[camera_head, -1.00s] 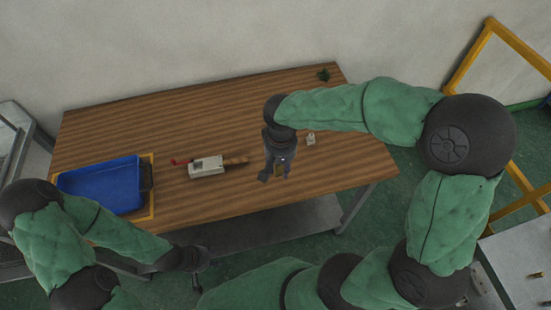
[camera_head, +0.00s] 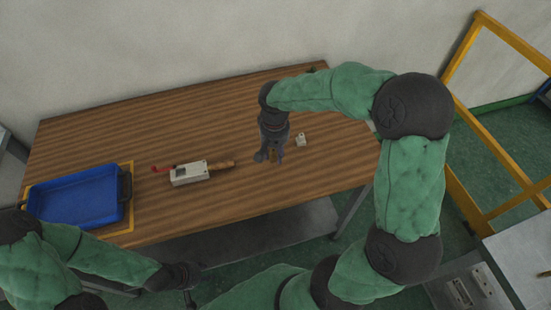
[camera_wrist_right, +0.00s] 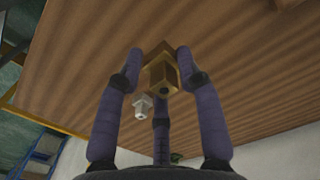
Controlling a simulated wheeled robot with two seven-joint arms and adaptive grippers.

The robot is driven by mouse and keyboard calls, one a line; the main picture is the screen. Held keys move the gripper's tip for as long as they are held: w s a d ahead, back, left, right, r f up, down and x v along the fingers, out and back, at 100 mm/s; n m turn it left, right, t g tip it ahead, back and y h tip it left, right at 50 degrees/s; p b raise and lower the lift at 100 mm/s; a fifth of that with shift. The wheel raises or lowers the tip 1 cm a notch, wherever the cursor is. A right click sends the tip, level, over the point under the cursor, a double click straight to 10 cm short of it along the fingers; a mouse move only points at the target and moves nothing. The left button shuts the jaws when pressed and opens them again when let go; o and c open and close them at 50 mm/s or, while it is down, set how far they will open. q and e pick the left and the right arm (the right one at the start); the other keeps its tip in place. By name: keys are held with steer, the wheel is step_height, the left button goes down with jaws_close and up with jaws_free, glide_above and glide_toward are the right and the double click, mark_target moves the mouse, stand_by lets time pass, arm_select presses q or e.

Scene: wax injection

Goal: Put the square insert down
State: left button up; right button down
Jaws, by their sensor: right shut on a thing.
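The square insert (camera_wrist_right: 162,76) is a small brass-coloured block with a dark hole in its near face. In the right wrist view it sits between the fingertips of my right gripper (camera_wrist_right: 160,68), which is shut on it. In the head view my right gripper (camera_head: 269,157) points down over the right half of the wooden table, and the insert is barely visible at its tips. I cannot tell whether the insert touches the tabletop. My left gripper (camera_head: 188,288) is low in front of the table, dark and too unclear to show its opening.
A small white block (camera_head: 300,139) stands just right of my right gripper; it also shows in the wrist view (camera_wrist_right: 141,106). A blue tray (camera_head: 75,197) is at far left. The table (camera_head: 150,125) is clear behind.

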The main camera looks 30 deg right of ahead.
mark_target(276, 157)
steer(key=shift+w+d+f, duration=0.3)
steer(key=shift+w+f, duration=0.1)
steer(key=shift+f, duration=0.15)
steer(key=shift+w+d+f, duration=0.3)
steer(key=shift+w+f, duration=0.1)
steer(key=shift+f, duration=0.15)
steer(key=shift+w+d+f+b, duration=0.2)
steer(key=shift+w+f+b, duration=0.05)
steer(key=shift+f+b, duration=0.6)
steer(key=shift+f, duration=1.1)
steer(key=shift+f, duration=0.15)
steer(key=c, duration=0.8)
jaws_free()
step_height(276, 157, up, 12)
steer(key=p, duration=0.3)
